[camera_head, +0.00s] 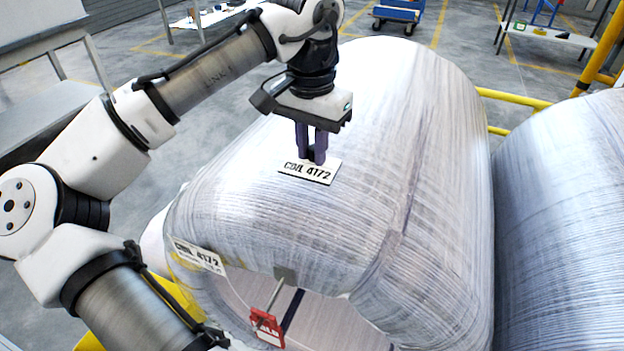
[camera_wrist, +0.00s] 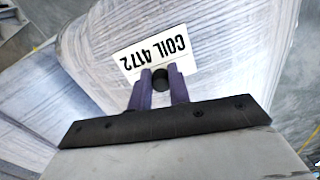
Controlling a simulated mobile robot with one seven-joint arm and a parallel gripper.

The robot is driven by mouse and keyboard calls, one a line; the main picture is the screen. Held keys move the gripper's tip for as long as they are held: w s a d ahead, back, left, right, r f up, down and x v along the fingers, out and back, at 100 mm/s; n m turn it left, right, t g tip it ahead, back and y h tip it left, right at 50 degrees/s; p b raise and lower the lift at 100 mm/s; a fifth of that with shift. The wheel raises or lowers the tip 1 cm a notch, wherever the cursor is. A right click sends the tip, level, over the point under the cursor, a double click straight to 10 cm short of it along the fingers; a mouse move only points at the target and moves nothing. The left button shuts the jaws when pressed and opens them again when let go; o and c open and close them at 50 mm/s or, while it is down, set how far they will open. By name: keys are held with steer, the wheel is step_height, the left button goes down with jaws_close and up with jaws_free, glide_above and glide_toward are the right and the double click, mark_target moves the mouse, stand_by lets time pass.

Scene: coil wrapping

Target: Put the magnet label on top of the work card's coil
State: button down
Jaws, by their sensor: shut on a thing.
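The magnet label (camera_head: 310,171) is a white plate reading "COIL 4172" with a dark knob. It lies on or just above the top of the large wrapped coil (camera_head: 400,130); I cannot tell if it touches. My gripper (camera_head: 311,158) points down with its purple fingers shut on the label's knob. In the wrist view the label (camera_wrist: 150,52) shows upside down beyond the fingertips (camera_wrist: 160,80). The work card (camera_head: 199,256), a white card also reading "COIL 4172", is at the left front edge of this same coil.
A second wrapped coil (camera_head: 565,200) stands close on the right. Yellow rails (camera_head: 515,98) run behind. A grey table (camera_head: 40,115) is at the left, and a blue cart (camera_head: 398,12) is at the back.

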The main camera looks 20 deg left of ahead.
mark_target(312, 161)
steer(key=shift+f+b, duration=2.1)
steer(key=shift+f, duration=0.1)
steer(key=shift+f, duration=0.1)
steer(key=c, duration=1.3)
jaws_free()
step_height(312, 161, up, 12)
steer(key=shift+a+r+p, duration=0.1)
steer(key=shift+r+p, duration=0.05)
steer(key=shift+p, duration=0.6)
